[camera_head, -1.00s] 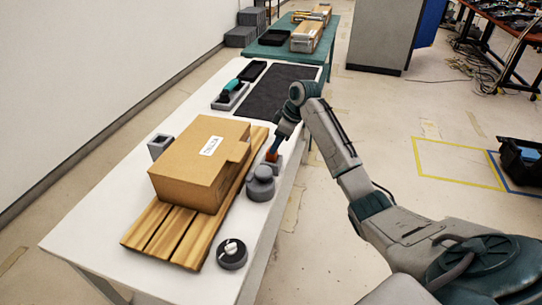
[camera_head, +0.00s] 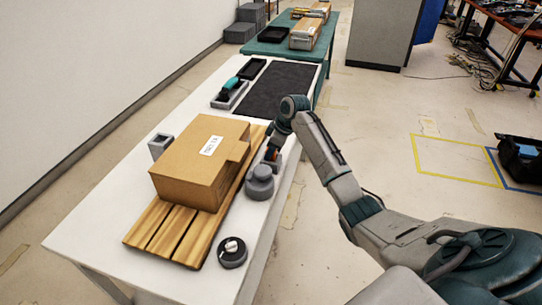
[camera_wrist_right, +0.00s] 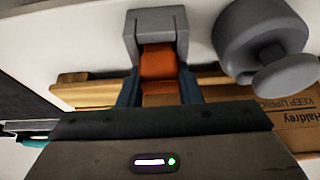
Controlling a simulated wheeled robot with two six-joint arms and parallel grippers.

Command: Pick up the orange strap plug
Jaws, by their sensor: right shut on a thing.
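The orange strap plug (camera_wrist_right: 158,62) shows in the right wrist view between the two fingers of my right gripper (camera_wrist_right: 159,88). The gripper is shut on it. The plug's far end is at a grey block-shaped holder (camera_wrist_right: 157,22); whether it still sits inside cannot be told. In the head view my right gripper (camera_head: 272,150) points down at the table's right edge, and only a bit of orange shows there. My left gripper is not in view.
A grey round knobbed piece (camera_head: 260,182) stands close beside the gripper. A cardboard box (camera_head: 195,165) sits on a wooden pallet (camera_head: 165,232) to the left. A dark mat (camera_head: 280,88) lies behind. A round dial (camera_head: 232,252) is at the front.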

